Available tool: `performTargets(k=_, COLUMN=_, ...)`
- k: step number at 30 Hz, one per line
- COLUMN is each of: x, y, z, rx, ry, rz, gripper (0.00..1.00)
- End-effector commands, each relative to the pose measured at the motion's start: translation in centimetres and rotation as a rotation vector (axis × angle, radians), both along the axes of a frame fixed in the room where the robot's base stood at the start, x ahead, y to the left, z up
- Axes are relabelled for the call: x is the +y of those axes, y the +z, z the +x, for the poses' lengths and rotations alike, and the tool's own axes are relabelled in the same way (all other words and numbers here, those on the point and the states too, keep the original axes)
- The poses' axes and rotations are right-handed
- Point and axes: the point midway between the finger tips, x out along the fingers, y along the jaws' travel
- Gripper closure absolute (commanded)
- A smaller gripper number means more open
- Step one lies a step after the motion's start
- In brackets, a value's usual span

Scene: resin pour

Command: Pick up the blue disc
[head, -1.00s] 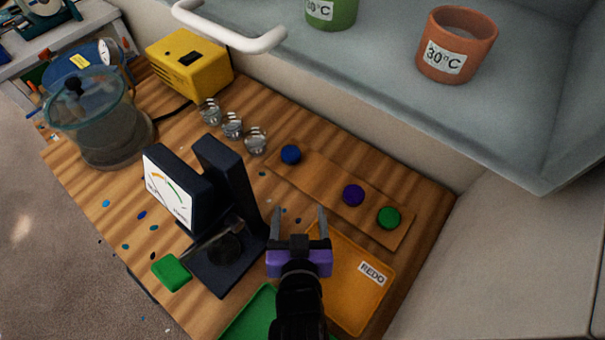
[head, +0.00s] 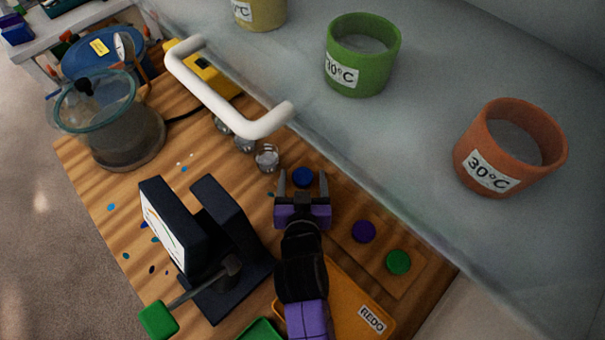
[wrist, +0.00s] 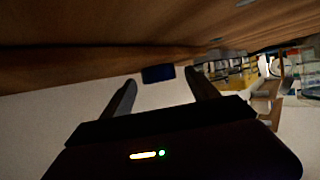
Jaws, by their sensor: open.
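The blue disc (head: 303,177) lies at the far left end of a flat wooden board (head: 405,284). In the head view it appears between the fingertips of my gripper (head: 303,185), which is open and empty. In the wrist view the blue disc (wrist: 158,74) shows as a dark blue block between the two fingertips (wrist: 160,79), near their tips. No contact with either finger is visible. A purple disc (head: 363,231) and a green disc (head: 398,262) lie further right along the same board.
A white handle (head: 225,95) and a shelf with labelled pots, one green (head: 361,55) and one orange (head: 510,148), rise behind the board. Clear cups (head: 267,157) stand left of the disc. A black press-like device (head: 205,240) stands front left; an orange REDO tray (head: 345,315) lies in front.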

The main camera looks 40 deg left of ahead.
Motion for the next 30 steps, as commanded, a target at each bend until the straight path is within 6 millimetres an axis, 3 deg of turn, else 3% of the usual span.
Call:
performTargets(k=6, x=0.1, y=-0.1, z=0.0, rx=0.000, ry=0.000, rz=0.000, gripper=0.31)
performTargets(k=15, x=0.0, y=0.0, z=0.0, rx=0.000, ry=0.000, rz=0.000, gripper=0.88)
performTargets(k=17, x=0.1, y=0.0, z=0.0, rx=0.000, ry=0.000, rz=0.000, gripper=0.96)
performTargets(k=25, x=0.1, y=0.4, z=0.1, rx=0.000, ry=0.000, rz=0.001, gripper=0.96)
performTargets(k=30, x=0.1, y=2.8, z=0.1, rx=-0.003, ry=0.001, rz=0.004, gripper=0.96)
